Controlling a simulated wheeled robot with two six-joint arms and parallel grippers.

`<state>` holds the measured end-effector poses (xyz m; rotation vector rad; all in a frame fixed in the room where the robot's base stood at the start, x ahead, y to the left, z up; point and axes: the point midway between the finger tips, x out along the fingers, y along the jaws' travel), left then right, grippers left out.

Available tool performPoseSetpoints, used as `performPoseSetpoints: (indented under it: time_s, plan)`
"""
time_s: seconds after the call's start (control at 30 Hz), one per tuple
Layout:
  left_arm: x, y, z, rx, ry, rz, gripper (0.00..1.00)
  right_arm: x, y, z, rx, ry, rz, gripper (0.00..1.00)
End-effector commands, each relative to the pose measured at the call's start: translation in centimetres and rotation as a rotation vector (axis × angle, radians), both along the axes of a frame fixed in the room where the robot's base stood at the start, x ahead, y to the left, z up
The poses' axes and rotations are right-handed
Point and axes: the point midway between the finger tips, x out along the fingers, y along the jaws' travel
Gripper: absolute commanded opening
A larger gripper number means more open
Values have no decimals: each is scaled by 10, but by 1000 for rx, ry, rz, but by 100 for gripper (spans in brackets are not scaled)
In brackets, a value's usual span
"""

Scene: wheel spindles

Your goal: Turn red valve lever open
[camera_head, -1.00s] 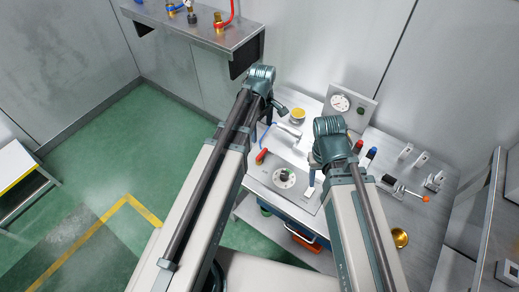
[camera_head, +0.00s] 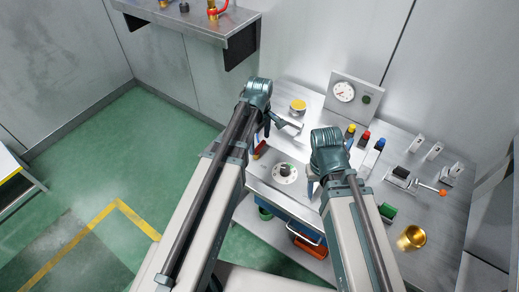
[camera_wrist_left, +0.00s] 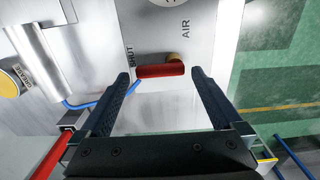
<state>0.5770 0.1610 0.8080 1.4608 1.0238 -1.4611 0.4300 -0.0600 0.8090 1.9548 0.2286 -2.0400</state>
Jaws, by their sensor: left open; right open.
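The red valve lever (camera_wrist_left: 160,71) lies crosswise in the left wrist view, beside a brass fitting and between the printed words SHUT and AIR. In the head view its red end (camera_head: 260,149) shows beside my left arm, which hides the rest. My left gripper (camera_wrist_left: 160,78) is open, with one finger on each side of the lever in the picture; I cannot tell whether they touch it. In the head view my left gripper (camera_head: 264,130) is mostly hidden by its own wrist. My right gripper (camera_head: 312,184) is open over the bench, mostly behind its arm.
A round dial (camera_head: 285,173) sits on the bench front. A gauge panel (camera_head: 354,94), yellow-topped can (camera_head: 298,106), coloured-capped bottles (camera_head: 365,138), switches and a brass cup (camera_head: 411,238) stand around. A wall shelf (camera_head: 190,22) with another red-handled valve is at upper left.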

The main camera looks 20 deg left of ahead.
Motion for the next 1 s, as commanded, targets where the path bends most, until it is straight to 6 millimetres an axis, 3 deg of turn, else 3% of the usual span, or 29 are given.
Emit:
performPoseSetpoints:
  time_s: [0.1,0.47,0.83,1.0]
  plan:
    - [0,0,-14,0,0,0,100,0,0,-14,0,0,0,50]
    - [0,0,-15,0,0,0,98,0,0,-15,0,0,0,50]
    - [0,0,-15,0,0,0,32,0,0,-15,0,0,0,50]
    - [0,0,-15,0,0,-7,28,0,0,-15,0,0,0,50]
